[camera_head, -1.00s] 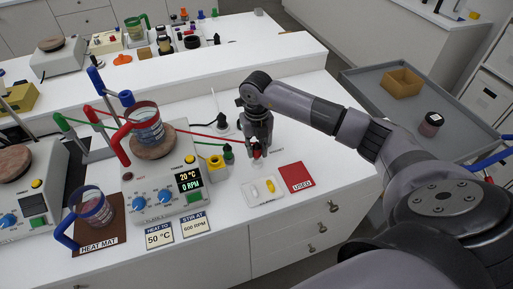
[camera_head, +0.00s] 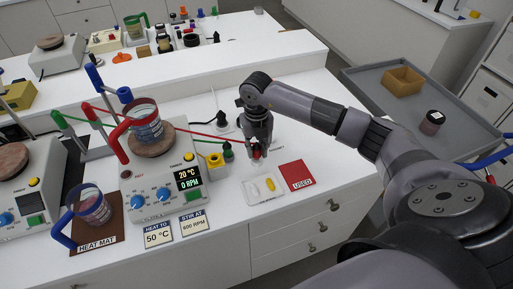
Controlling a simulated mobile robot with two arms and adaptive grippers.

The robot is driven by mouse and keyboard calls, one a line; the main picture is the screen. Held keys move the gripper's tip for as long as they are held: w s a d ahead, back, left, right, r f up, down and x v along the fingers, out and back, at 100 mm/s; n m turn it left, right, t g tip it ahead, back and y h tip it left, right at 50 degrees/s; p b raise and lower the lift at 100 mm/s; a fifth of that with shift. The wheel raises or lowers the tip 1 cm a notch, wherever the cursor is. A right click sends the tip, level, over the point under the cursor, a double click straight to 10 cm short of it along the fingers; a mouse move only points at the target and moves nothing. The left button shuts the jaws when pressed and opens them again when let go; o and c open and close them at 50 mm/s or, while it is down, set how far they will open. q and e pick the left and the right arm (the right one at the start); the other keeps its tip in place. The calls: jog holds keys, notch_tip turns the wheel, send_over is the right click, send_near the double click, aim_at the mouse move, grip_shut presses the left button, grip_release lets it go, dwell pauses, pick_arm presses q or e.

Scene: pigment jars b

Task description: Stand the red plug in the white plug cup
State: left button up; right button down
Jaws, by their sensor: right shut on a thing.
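My right gripper (camera_head: 257,156) points down over the white bench and is shut on the red plug (camera_head: 256,153). Only a little red shows between and below its fingers. The white plug cup cannot be made out clearly; the gripper covers the spot beneath it, so I cannot tell whether the plug touches a cup. My left gripper is not in view.
A white tray (camera_head: 247,198) with a yellow and a white piece lies just in front of the gripper. A red "USED" mat (camera_head: 296,175) is at its right. A small green-topped bottle (camera_head: 228,151) and a yellow holder (camera_head: 215,161) stand close at left, beside the hotplate (camera_head: 160,199).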

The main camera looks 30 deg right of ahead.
aim_at(257, 145)
jog(key=shift+f+b, duration=0.6)
jog(key=shift+f, duration=0.2)
jog(key=c, duration=1.3)
grip_release()
jog(key=shift+r, duration=0.1)
notch_tip(257, 145, up, 12)
jog(key=shift+f, duration=0.1)
